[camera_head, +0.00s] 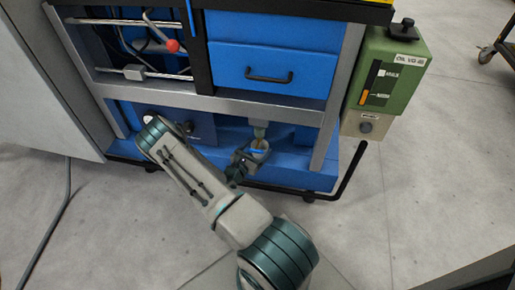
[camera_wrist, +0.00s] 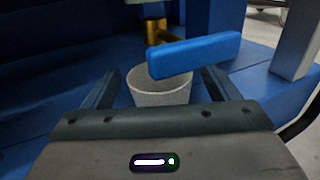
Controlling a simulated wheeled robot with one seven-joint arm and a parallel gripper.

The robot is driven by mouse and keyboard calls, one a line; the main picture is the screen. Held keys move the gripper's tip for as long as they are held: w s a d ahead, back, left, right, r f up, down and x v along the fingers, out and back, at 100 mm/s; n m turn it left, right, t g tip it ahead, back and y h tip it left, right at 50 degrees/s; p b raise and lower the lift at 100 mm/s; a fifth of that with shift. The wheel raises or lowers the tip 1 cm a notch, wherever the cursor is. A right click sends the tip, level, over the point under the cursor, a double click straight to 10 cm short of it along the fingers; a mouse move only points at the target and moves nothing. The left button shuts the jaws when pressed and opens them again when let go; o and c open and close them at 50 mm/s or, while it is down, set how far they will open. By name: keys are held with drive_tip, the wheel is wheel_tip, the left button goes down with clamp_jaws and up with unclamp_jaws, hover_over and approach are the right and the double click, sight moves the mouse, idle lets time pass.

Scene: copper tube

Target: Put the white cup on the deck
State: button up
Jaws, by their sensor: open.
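The white cup (camera_wrist: 160,97), greyish and round, sits between the two spread fingers of my gripper (camera_wrist: 163,88) in the wrist view. A gap shows on each side of it. Its base is hidden behind the gripper body. In the head view the cup (camera_head: 260,145) is small and pale, just beyond my gripper (camera_head: 244,161), under a spout. The deck (camera_head: 308,174) is the blue shelf low on the machine; it also shows in the wrist view (camera_wrist: 252,62). I cannot tell whether the cup touches it.
A blue lever (camera_wrist: 200,54) on a brass valve (camera_wrist: 156,33) hangs close over the cup and hides part of its top. A silver frame post (camera_wrist: 296,38) stands at the right. A green oil box (camera_head: 390,72) and black pipe (camera_head: 347,183) are right of the deck.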

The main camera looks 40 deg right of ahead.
drive_tip(key=p+v, duration=0.3)
drive_tip(key=v, duration=0.8)
drive_tip(key=s+a+r+m+g+y, duration=0.25)
drive_tip(key=r+m+g, duration=0.35)
drive_tip(key=r, duration=0.4)
drive_tip(key=s+a+r+m+g+y, duration=0.2)
drive_tip(key=s+r+m+g+y, duration=0.15)
drive_tip(key=r+m, duration=0.55)
drive_tip(key=s+a+r+m+t+y, duration=0.2)
drive_tip(key=s+a+r+m+y, duration=0.1)
drive_tip(key=a+r, duration=0.4)
drive_tip(key=s+a+r+m+t+y, duration=0.3)
drive_tip(key=s+a+r+y, duration=0.3)
drive_tip(key=r, duration=0.5)
drive_tip(key=shift+a+y, duration=0.4)
drive_tip(key=shift+y, duration=0.7)
drive_tip(key=shift+s, duration=0.15)
drive_tip(key=shift+c, duration=0.9)
